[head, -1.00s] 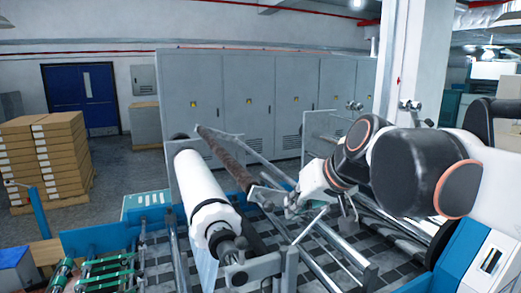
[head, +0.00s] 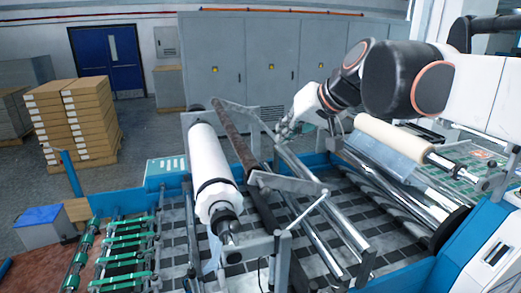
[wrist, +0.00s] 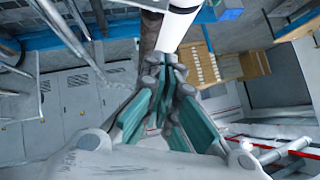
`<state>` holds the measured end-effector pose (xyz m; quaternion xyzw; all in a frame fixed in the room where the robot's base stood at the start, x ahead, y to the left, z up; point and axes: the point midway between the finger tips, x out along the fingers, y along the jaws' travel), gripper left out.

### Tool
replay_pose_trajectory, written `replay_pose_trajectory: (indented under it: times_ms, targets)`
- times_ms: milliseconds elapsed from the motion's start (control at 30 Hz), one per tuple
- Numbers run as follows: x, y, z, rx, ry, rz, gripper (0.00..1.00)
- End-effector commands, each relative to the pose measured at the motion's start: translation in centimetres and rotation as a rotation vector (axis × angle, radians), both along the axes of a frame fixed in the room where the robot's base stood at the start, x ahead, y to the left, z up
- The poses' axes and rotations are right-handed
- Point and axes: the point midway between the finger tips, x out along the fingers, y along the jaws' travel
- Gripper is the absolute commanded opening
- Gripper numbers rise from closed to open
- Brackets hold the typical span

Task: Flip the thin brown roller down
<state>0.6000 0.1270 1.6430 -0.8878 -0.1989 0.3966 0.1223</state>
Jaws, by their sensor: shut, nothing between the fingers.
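The thin brown roller (head: 236,136) runs lengthwise just right of the thick white roll (head: 209,165) in the head view. It sits raised above the machine bed, with metal bracket arms near its far and near ends. In the wrist view part of the brown roller (wrist: 150,34) shows beyond the fingertips, beside the white roll (wrist: 182,22). My gripper (head: 281,132) is to the right of the roller, near its far bracket arm. Its fingers (wrist: 170,66) are shut and empty; I see no clear contact with the roller.
A cream roll (head: 388,138) lies to the right under my arm. Metal bars (head: 320,210) cross the machine bed. Green-tipped rods (head: 115,255) are at front left. Stacked boxes (head: 75,120) and grey cabinets (head: 240,60) stand behind on the floor.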

Motion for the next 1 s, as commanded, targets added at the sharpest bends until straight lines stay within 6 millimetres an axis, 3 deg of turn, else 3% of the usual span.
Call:
replay_pose_trajectory:
  times_ms: [167, 567, 800, 1000]
  targets:
    - [1.2, 0.9, -1.2, -0.001, 0.0, 0.002, 0.0]
    - [5.9, 4.4, -6.2, 0.0, -0.001, 0.001, 0.0]
    - [5.7, 5.5, -9.1, -0.001, 0.0, 0.001, 0.0]
    - [5.5, 5.8, -10.0, 0.0, 0.0, 0.0, 0.0]
